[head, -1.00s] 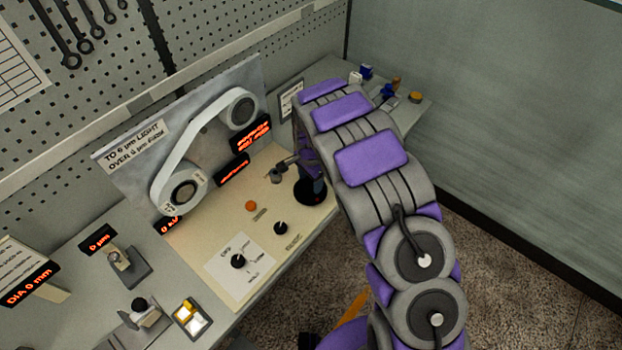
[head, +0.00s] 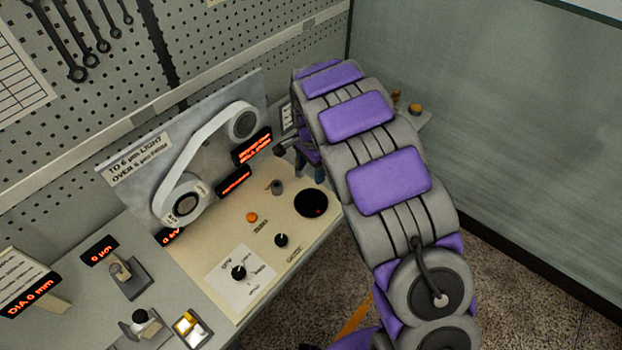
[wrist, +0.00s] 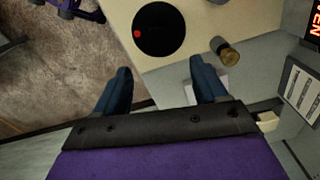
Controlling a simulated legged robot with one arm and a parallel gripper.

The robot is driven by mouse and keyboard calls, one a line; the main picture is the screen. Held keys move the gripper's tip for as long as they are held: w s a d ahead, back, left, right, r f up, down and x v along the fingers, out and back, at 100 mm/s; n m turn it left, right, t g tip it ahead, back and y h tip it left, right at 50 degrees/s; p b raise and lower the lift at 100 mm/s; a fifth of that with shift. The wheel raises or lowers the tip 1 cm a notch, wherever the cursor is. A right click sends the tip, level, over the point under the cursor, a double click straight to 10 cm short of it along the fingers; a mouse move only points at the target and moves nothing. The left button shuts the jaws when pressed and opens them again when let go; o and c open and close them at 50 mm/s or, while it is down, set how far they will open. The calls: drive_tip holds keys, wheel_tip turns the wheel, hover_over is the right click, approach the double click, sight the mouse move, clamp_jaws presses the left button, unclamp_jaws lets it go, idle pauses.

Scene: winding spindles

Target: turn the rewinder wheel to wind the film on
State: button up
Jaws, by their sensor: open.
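The rewinder wheel appears to be the flat black disc with a red dot (head: 311,203) at the right end of the cream panel; it also shows in the wrist view (wrist: 165,28). My gripper (wrist: 162,78) is open and empty, its two dark blue fingers spread. In the wrist view the disc lies beyond the fingertips, apart from them. In the head view my gripper is mostly hidden behind my arm, on the far side of the disc. The white film (head: 206,137) runs as a band between an upper reel (head: 243,125) and a lower reel (head: 187,204).
A short metal post (head: 277,187) stands beside the disc; it shows right of the disc in the wrist view (wrist: 230,54). The panel also bears an orange button (head: 252,217) and black knobs (head: 239,272). Lit red displays (head: 233,181) stand behind. Open floor lies right of the bench.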

drive_tip(key=shift+w+r, duration=0.1)
drive_tip(key=shift+r, duration=2.7)
